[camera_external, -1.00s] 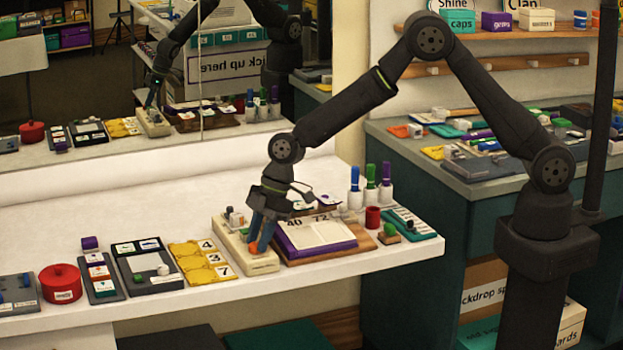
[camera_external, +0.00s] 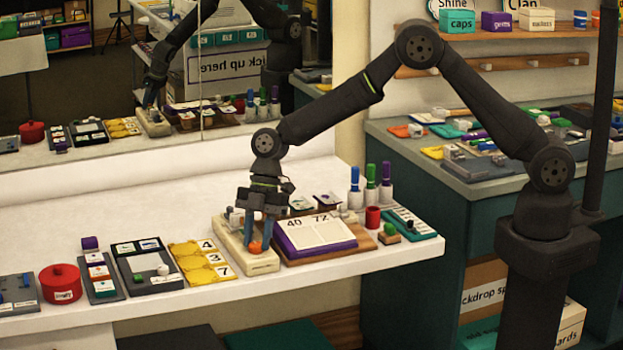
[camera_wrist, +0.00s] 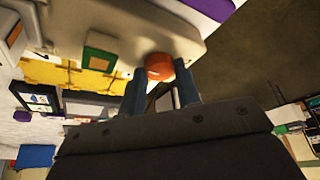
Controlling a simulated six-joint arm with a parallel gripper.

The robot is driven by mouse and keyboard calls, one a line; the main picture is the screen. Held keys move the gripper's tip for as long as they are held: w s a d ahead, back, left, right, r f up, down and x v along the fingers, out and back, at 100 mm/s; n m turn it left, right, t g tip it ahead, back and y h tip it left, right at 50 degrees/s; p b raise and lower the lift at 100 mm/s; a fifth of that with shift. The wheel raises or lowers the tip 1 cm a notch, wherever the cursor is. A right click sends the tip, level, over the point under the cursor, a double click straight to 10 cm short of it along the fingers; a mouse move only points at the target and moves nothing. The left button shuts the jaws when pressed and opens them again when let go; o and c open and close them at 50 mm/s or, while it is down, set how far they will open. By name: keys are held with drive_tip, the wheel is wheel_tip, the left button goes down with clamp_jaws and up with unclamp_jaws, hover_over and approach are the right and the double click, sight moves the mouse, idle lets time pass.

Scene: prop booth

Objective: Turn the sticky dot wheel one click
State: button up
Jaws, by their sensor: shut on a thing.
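The sticky dot wheel is a small orange round piece (camera_external: 255,248) on a cream base (camera_external: 247,264) on the white shelf. In the wrist view the orange wheel (camera_wrist: 159,67) shows between the fingertips, with the cream base (camera_wrist: 190,25) behind it. My gripper (camera_external: 260,239) points down over the base with a blue finger on each side of the wheel; it also shows in the wrist view (camera_wrist: 161,84). It is shut on the wheel. The fingers hide part of the wheel's sides.
A purple board with a number page (camera_external: 315,232) lies just right of the base. Yellow number cards (camera_external: 200,262) lie to the left. Marker pens (camera_external: 370,186) and a red cup (camera_external: 373,217) stand behind right. The shelf's front edge is close.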

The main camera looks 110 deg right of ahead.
idle(0.3)
drive_tip(key=o, duration=1)
drive_tip(key=v, duration=1.7)
drive_tip(key=shift+s+d+r, duration=0.1)
drive_tip(key=shift+r, duration=0.1)
drive_tip(key=x, duration=1.7)
drive_tip(key=shift+f, duration=0.2)
drive_tip(key=shift+r, duration=0.1)
